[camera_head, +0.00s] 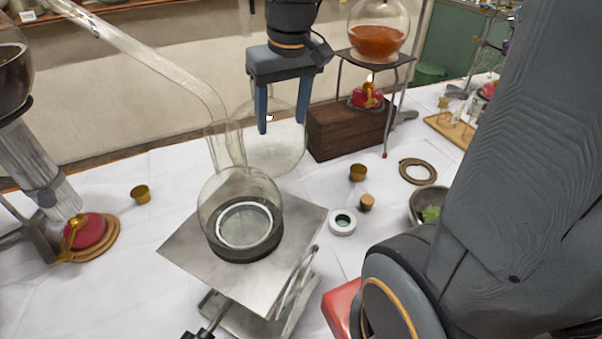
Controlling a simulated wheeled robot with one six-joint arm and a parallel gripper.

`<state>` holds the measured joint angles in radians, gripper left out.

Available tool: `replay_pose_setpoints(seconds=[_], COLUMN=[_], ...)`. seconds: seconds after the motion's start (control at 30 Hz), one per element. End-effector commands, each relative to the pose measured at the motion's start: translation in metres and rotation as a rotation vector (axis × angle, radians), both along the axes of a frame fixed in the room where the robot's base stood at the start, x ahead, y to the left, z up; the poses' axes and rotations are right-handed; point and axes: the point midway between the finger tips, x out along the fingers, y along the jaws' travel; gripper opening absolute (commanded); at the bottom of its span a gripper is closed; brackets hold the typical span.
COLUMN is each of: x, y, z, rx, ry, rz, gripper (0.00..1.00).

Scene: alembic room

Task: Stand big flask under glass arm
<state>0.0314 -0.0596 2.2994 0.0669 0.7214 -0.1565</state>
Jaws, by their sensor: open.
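A clear round flask (210,205) sits in a dark ring (247,254) on the steel plate of a lab jack (185,245). Its neck points up at the lower end of the glass arm (165,60), which slopes down from the upper left. Whether the two touch is unclear. A second clear round bulb (275,155) shows behind it, partly overlapped by the neck; its support is hidden. I cannot tell which is the big flask. My gripper (282,122) is open, pointing down, with its fingers in front of or around the upper part of the rear bulb; contact is unclear.
A wooden block (335,133) and a tripod (397,72) bearing an orange-filled flask (377,38) stand right of my gripper. A red burner (90,230) is at left. Small cups, a cork and a white ring (342,222) lie right of the jack. The front left cloth is clear.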

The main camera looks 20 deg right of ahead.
Motion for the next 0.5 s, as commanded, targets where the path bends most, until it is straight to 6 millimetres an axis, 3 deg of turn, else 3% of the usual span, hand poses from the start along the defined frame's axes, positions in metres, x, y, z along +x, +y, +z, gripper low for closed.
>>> replay_pose_setpoints(seconds=[0.03,0.1,0.2,0.33,0.5], x=[-0.026,-0.056,-0.089,-0.109,-0.11], y=[0.002,0.003,0.004,0.004,0.004], z=[-0.031,-0.062,-0.091,-0.106,-0.107], rx=[-0.005,-0.012,-0.02,-0.027,-0.027], ry=[0.052,0.101,0.153,0.179,0.18], rz=[-0.016,-0.043,-0.068,-0.083,-0.086], gripper=[0.58,0.58,0.58,0.58,0.58])
